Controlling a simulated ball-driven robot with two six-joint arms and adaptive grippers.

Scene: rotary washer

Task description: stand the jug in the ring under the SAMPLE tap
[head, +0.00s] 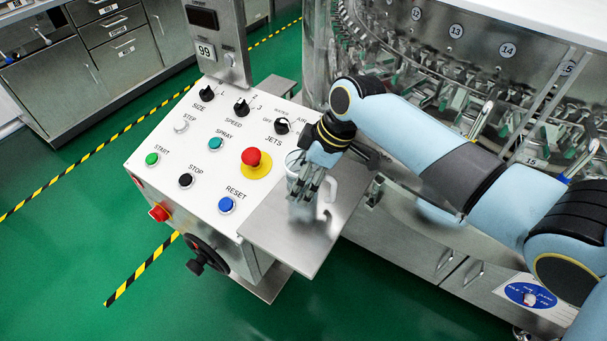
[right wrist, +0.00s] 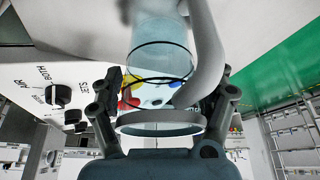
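The jug (head: 292,160) is a clear vessel with a pale rim and a whitish handle (head: 331,186). It appears to stand on the steel shelf (head: 270,232) beside the control panel. In the right wrist view the jug (right wrist: 160,60) shows close up, with a dark band around it and its handle at the right. My right gripper (head: 304,192) is over the shelf at the jug and partly hides it. In the right wrist view its spread fingers (right wrist: 170,80) are on either side of the jug, with a visible gap at the right. My left gripper, the SAMPLE tap and the ring are not in view.
The white control panel (head: 170,215) with knobs, buttons and a red emergency stop (head: 253,159) is left of the shelf. The rotary washer (head: 440,60) with numbered stations is behind my right arm. A handwheel (head: 207,255) juts out below the panel. Green floor is open at the left.

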